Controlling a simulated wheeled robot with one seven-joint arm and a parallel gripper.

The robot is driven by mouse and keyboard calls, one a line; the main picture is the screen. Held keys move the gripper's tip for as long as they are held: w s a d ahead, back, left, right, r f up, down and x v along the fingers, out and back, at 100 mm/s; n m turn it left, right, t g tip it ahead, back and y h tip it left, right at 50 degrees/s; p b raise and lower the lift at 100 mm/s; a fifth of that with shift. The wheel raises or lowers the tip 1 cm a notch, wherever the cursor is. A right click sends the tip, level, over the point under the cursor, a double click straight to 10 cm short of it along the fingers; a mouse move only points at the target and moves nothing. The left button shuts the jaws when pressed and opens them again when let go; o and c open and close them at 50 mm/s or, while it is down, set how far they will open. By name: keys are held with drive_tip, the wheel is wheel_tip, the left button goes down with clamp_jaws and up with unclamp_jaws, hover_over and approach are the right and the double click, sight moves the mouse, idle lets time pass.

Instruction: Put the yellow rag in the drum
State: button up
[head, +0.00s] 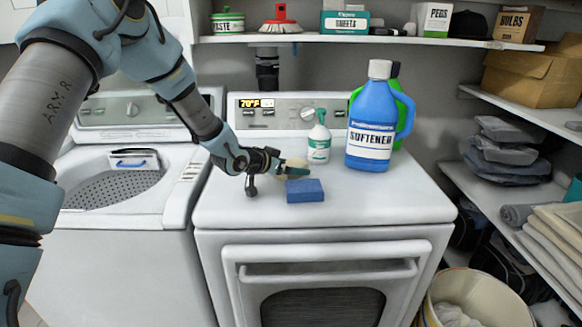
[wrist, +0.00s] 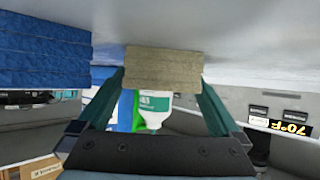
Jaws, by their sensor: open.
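The yellow rag is a pale, beige-yellow folded block (wrist: 163,66), seen close up between my fingertips in the wrist view. In the head view, the rag (head: 297,162) lies on the dryer top and my gripper partly hides it. My gripper (head: 282,168) is open, with a finger at each side of the rag (wrist: 163,88); I cannot tell whether they touch it. The drum (head: 112,190) is the perforated tub of the open washer at left, away from my gripper.
A blue folded rag (head: 305,190) lies just in front of the yellow one. A spray bottle (head: 319,142) and blue softener jug (head: 371,125) stand behind and right. A blue-handled white object (head: 134,160) sits at the washer opening's back rim. The dryer's front top is clear.

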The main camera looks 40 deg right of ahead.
drive_tip(key=shift+r, duration=0.2)
drive_tip(key=shift+a, duration=0.35)
drive_tip(key=b+v, duration=0.2)
drive_tip(key=v, duration=0.9)
drive_tip(key=shift+s+a+r+b, duration=0.1)
drive_tip(key=shift+r+b, duration=0.15)
drive_tip(key=shift+b, duration=0.1)
